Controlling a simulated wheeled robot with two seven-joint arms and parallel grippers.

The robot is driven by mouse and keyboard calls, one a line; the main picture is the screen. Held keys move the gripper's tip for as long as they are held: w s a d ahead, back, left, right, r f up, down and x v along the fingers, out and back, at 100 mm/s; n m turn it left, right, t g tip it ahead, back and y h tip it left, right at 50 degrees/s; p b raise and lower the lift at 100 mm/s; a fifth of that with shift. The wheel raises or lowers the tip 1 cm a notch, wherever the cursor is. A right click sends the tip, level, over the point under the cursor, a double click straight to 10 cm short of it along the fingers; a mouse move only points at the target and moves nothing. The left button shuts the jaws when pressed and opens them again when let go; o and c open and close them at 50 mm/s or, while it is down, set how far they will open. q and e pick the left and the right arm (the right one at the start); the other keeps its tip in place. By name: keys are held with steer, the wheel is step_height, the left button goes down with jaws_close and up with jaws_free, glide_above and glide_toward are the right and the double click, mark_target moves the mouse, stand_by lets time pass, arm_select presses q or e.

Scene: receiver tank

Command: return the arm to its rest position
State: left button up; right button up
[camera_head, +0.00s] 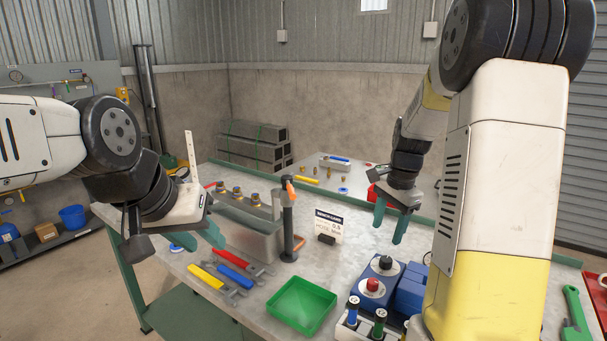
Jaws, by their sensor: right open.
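My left gripper (203,240) hangs over the left end of the workbench (262,318), next to the grey tank block (250,238). Its teal fingers look apart, with nothing visible between them. My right gripper (389,222) points down over the bench, right of the small sign (328,226) and behind the blue box with knobs (378,280). Its two teal fingers are apart and empty. My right arm's large white and yellow links hide the right part of the bench.
A green tray (302,305) lies at the bench's front. Wrenches with red, blue and yellow handles (234,272) lie left of it. A grey post with an orange top (288,220) stands by the tank. Concrete beams (253,146) are stacked by the back wall.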

steer(key=s+a+r+n+t, duration=0.1)
steer(key=s+a+r+n, duration=0.2)
steer(key=s, duration=0.4)
steer(key=s+a+r+n+t+y, duration=0.1)
steer(key=s+a+r+n+t, duration=0.1)
steer(key=s+a+r+n, duration=0.2)
steer(key=s+a+r+n+t, duration=0.2)
steer(key=s+r+n, duration=0.3)
steer(key=s, duration=0.4)
steer(key=shift+s+a+n, duration=0.35)
steer(key=shift+a+n, duration=0.25)
steer(key=shift+a, duration=0.3)
